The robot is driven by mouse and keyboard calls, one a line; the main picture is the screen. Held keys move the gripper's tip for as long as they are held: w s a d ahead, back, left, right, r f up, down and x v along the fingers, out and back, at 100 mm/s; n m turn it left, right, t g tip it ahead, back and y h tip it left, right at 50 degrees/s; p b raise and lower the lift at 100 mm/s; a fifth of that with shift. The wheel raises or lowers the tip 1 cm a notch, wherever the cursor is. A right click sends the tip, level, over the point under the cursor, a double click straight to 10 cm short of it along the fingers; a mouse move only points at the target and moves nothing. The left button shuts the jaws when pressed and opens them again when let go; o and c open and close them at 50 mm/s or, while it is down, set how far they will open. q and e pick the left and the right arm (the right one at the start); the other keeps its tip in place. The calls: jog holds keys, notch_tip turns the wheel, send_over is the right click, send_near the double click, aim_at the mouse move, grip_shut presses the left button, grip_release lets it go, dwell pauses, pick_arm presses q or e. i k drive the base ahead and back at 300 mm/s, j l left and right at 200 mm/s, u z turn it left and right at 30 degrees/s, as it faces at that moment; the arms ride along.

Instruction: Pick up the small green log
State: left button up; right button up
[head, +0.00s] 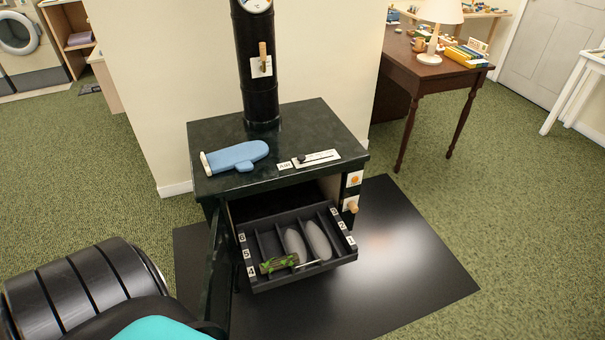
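A small green log (279,264), brownish with leafy green on it, lies at the front left of a black slotted tray (304,280). The tray is pulled out of the front of a dark stove (210,134). Two grey oval pieces (318,240) lie in the tray's middle slots, behind and to the right of the log. A thin pale stick shows just right of the log. Neither of my grippers is in view.
The stove door (218,270) stands open on the tray's left. A blue mitt (235,157) lies on the stove top below the stovepipe (258,75). A black floor mat (400,265) has clear room on the right. A wooden desk (440,75) stands behind right.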

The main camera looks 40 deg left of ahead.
aim_at(275, 263)
jog(key=i+l+u, duration=0.2)
jog(key=i+u, duration=0.2)
jog(key=i, duration=0.15)
jog(key=i+l+u, duration=0.4)
jog(key=i+j, duration=0.05)
jog(key=i, duration=0.1)
